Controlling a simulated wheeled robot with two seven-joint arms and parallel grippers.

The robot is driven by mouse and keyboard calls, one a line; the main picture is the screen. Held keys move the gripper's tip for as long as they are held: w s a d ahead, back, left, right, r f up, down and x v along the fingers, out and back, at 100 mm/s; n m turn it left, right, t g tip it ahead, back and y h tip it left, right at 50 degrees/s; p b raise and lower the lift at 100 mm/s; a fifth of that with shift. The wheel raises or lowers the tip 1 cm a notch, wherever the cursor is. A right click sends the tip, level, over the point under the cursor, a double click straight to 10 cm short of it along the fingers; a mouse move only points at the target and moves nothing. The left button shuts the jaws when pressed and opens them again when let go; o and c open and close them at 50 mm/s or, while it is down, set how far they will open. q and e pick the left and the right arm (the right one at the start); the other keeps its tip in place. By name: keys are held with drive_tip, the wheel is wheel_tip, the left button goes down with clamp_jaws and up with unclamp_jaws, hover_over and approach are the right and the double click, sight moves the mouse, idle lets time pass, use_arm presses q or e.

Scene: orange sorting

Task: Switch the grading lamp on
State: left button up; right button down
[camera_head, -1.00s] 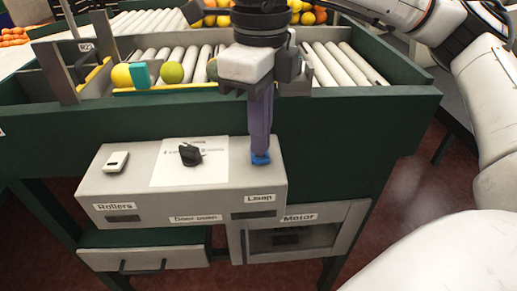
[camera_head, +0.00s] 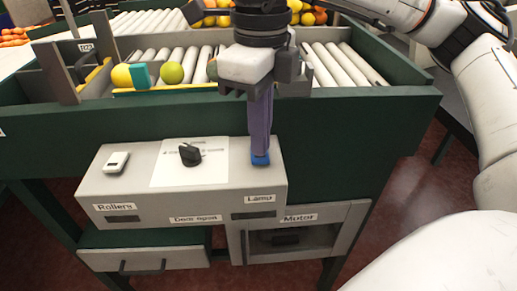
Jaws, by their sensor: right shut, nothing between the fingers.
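The control box (camera_head: 230,205) is a light grey panel on the front of the green sorting table. Its right end carries the label "Lamp" (camera_head: 259,198) with a dark slot under it. My right gripper (camera_head: 260,160) points down, shut and empty, with its blue fingertips at the top face of the box above that label. The fingertips hide whatever is under them, so I cannot see the lamp switch or whether it is on. A black rotary knob (camera_head: 190,154) sits mid-panel on a white sheet. A white rocker switch (camera_head: 116,161) sits at the left, above "Rollers". My left gripper is not in view.
Behind the box runs the roller conveyor (camera_head: 340,65) with a green rim. A lemon, a lime and a teal block (camera_head: 140,75) sit on it. Below are a drawer (camera_head: 145,259) and an open-fronted motor compartment (camera_head: 300,240). My right arm fills the right side.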

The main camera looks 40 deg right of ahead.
drive_tip(key=shift+f+b, duration=0.8)
drive_tip(key=shift+f, duration=0.05)
idle(0.7)
drive_tip(key=shift+r, duration=0.1)
wheel_tip(320, 180, up, 7)
drive_tip(key=p, duration=0.5)
idle(0.4)
idle(0.4)
